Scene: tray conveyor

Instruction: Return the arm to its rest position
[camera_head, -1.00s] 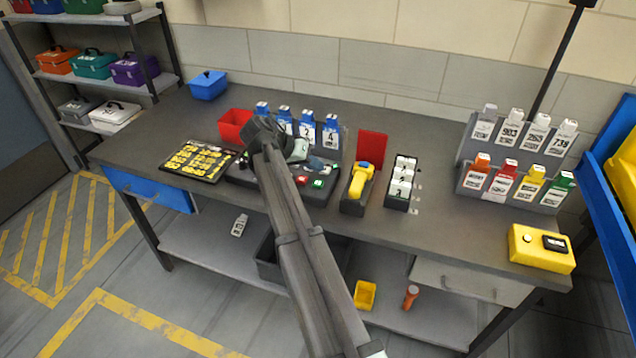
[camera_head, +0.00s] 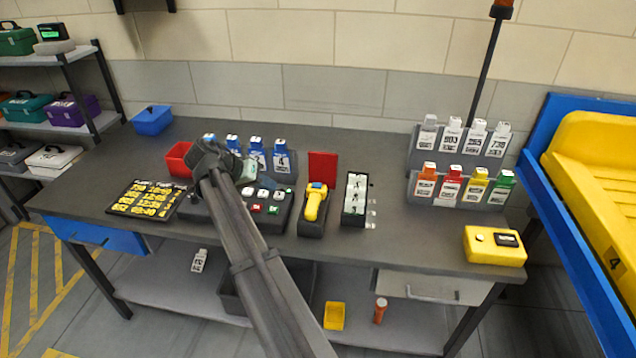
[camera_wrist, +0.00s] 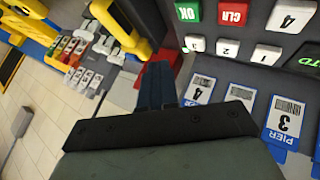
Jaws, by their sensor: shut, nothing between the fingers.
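My gripper shows in the wrist view (camera_wrist: 158,86) with its dark blue-grey fingers together and nothing between them. In the head view my arm reaches up from the bottom over the workbench (camera_head: 330,250), and its hand is above the back of the dark keypad (camera_head: 283,214).
A red bin (camera_head: 179,160) and a row of blue-topped tags (camera_head: 257,150) stand near the hand. A yellow scanner (camera_head: 315,203) sits in its holder to the right. Tag racks (camera_head: 412,165) and a yellow box (camera_head: 494,247) are farther right.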

